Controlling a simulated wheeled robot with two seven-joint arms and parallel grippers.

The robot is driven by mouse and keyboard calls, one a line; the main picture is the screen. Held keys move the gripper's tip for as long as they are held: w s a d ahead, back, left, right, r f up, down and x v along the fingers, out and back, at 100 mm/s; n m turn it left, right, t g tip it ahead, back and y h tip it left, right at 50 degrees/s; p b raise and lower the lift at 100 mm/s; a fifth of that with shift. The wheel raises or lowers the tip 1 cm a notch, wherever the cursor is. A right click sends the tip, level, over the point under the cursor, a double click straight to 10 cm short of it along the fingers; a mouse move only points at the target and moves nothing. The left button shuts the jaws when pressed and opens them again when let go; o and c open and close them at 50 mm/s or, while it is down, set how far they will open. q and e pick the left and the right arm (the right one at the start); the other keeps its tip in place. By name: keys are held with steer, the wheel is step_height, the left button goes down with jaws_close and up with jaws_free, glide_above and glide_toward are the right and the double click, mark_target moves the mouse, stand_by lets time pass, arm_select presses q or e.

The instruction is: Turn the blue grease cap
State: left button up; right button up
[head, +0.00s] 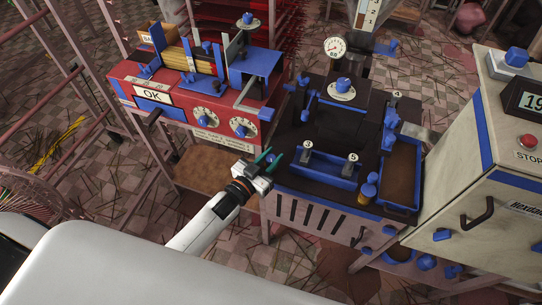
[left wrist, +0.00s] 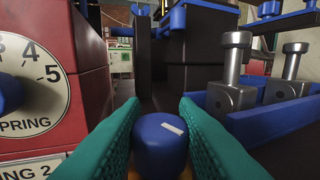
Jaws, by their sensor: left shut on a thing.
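The blue grease cap (left wrist: 160,146) is round, with a white mark on its top. In the left wrist view it sits between the two teal fingers of my left gripper (left wrist: 160,110), which are shut on its sides. A little yellowish material shows under it. In the head view my left gripper (head: 270,159) is at the left front corner of the dark-topped extruder (head: 330,134), beside the red machine. There the cap is too small or hidden to make out between the fingers. My right gripper is not in view.
The red machine (head: 180,105) with dials stands close to the left of my gripper. A blue tray (head: 318,172) with two grey pegs is close on the right. Another blue cap (head: 369,188) stands near the extruder's front right. A cream cabinet (head: 490,170) is far right.

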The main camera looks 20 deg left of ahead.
arm_select(q)
steer(key=m+g+h, duration=0.1)
steer(key=m+h, duration=0.1)
steer(key=h, duration=0.1)
steer(key=shift+a+g, duration=0.15)
steer(key=shift+g, duration=0.15)
steer(key=shift+m+g+h+b, duration=0.35)
steer(key=shift+m+g+h, duration=0.75)
steer(key=shift+m+h, duration=0.3)
steer(key=shift+h, duration=0.4)
steer(key=o, duration=1)
steer(key=v, duration=1.1)
steer(key=shift+s+a+r+b, duration=0.2)
steer(key=shift+s+a+b, duration=0.1)
steer(key=shift+b, duration=0.15)
